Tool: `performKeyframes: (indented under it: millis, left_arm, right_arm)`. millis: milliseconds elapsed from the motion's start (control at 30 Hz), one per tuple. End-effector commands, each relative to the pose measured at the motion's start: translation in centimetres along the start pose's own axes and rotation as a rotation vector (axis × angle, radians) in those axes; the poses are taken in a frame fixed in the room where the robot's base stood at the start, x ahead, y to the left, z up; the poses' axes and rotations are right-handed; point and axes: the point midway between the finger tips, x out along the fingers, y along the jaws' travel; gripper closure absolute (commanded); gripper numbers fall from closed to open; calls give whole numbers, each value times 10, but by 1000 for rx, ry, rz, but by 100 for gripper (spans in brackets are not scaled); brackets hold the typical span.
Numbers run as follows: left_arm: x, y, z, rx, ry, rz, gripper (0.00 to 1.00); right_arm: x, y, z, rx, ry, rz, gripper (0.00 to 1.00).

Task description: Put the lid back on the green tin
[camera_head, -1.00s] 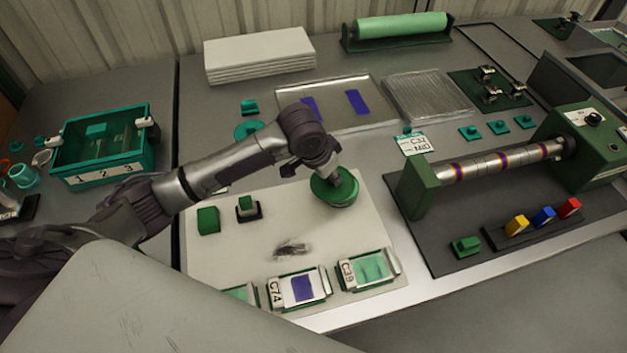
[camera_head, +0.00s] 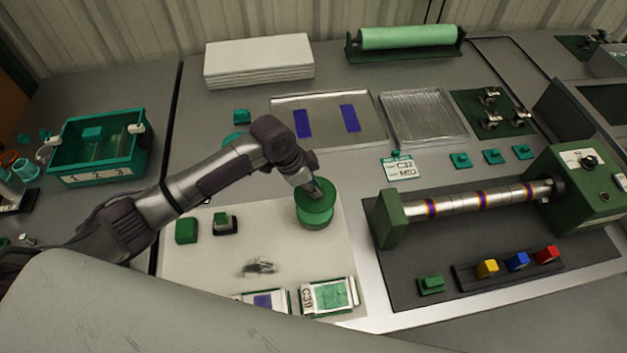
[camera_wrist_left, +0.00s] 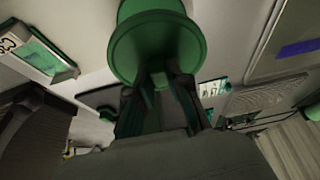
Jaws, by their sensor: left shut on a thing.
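The green tin (camera_head: 317,220) stands upright on the pale mat (camera_head: 185,270) in the head view. Its round green lid (camera_head: 320,205) is right above it, over the tin's top. My left gripper (camera_head: 312,187) comes down from above and is shut on the lid's grip, which the fingers partly hide. In the left wrist view, the lid (camera_wrist_left: 157,52) is a broad green disc beyond the fingers (camera_wrist_left: 158,85), with the tin (camera_wrist_left: 150,8) behind it. I cannot tell whether the lid sits fully on the rim. My right gripper is not in view.
Green blocks (camera_head: 187,231) stand left of the tin. Sample cards (camera_head: 329,297) lie at the mat's front edge. A roller machine (camera_head: 390,220) stands close on the right. A teal bin (camera_head: 100,170) is at the far left. The mat around a dark smudge is clear.

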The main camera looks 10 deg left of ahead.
Motion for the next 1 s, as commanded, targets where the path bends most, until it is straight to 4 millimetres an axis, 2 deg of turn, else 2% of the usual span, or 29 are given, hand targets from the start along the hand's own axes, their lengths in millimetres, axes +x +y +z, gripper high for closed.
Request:
performKeyframes:
  millis: [100, 200, 367, 500, 733, 1000]
  left_arm:
    - [9, 0, 4, -1, 0, 0, 100]
    - [16, 0, 7, -2, 0, -1, 100]
    - [30, 0, 13, -3, 0, -2, 100]
    - [40, -1, 17, -3, 0, -2, 100]
    - [54, 0, 22, -3, 0, -1, 100]
    - [56, 0, 23, -3, 0, -1, 100]
  right_arm:
    - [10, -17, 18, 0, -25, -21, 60]
    - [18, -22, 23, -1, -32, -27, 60]
    - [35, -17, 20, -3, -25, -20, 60]
    - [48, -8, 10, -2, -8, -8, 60]
    - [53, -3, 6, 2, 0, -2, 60]
    - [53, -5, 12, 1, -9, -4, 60]
